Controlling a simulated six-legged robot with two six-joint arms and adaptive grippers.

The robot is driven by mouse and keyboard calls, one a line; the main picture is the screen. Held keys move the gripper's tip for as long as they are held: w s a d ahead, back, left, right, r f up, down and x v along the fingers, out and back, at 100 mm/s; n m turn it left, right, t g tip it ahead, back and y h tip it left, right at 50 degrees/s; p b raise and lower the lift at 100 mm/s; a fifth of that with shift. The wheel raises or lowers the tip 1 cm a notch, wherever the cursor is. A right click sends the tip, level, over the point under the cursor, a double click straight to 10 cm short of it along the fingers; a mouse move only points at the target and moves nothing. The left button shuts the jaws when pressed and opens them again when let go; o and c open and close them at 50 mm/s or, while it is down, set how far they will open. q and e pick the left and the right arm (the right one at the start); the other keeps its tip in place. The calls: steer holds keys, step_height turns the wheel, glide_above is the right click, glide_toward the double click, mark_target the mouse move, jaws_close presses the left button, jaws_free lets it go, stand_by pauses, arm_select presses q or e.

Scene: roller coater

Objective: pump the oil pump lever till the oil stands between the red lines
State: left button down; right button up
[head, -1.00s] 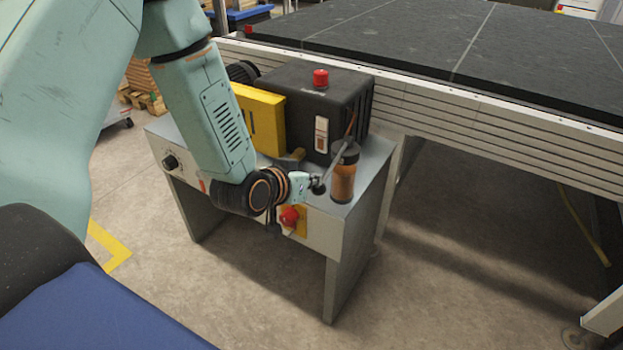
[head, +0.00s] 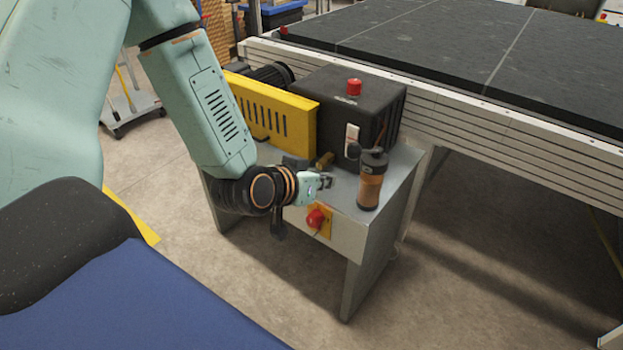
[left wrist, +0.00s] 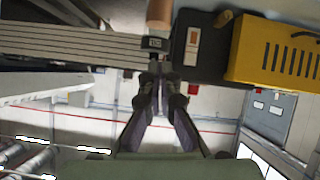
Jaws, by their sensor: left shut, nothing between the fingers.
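The oil pump's amber cylinder (head: 369,190) with a black cap stands upright on the right end of the grey machine top. In the left wrist view, its black cap (left wrist: 156,44) lies just beyond my fingertips, with the amber body (left wrist: 160,12) at the top edge. A small dark knob (head: 354,150) shows left of the cap; the lever's rod is hard to make out. My left gripper (head: 328,183) is shut and empty, left of the cylinder and apart from it; its fingers also show in the left wrist view (left wrist: 161,82). The oil level and red lines are too small to read.
A black box with a red button (head: 354,87) and a yellow guard (head: 270,115) stand behind my gripper. A red knob on a yellow plate (head: 315,218) sits on the front panel below. A long dark-topped table (head: 450,50) runs behind. The floor in front is clear.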

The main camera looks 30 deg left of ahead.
arm_select(q)
steer(key=v, duration=0.2)
steer(key=p+v, duration=0.1)
steer(key=v, duration=0.1)
steer(key=shift+s+f, duration=0.15)
steer(key=shift+f, duration=0.1)
stand_by(0.3)
stand_by(0.5)
